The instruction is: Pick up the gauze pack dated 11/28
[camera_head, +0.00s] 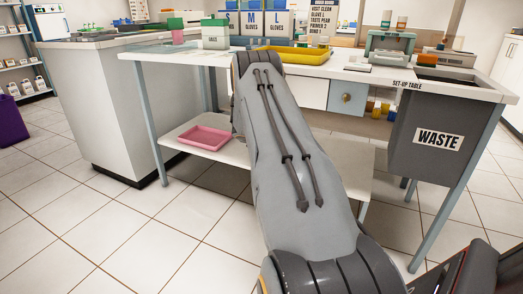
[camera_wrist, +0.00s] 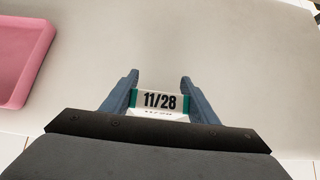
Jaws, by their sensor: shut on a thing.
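The gauze pack (camera_wrist: 160,100) shows in the wrist view as a small white pack with green ends and a label reading 11/28. It sits between the two blue fingers of my gripper (camera_wrist: 159,88), which is shut on it. A pale surface lies beyond the pack; I cannot tell whether the pack touches it. In the head view my grey arm reaches toward the set-up table, and it hides my gripper and the pack.
A pink tray (camera_wrist: 18,55) lies left of my gripper on the lower shelf (camera_head: 232,152). The set-up table (camera_head: 180,54) above holds a yellow tray (camera_head: 292,63) and glove boxes (camera_head: 252,24). A grey waste bin (camera_head: 425,150) hangs at the right.

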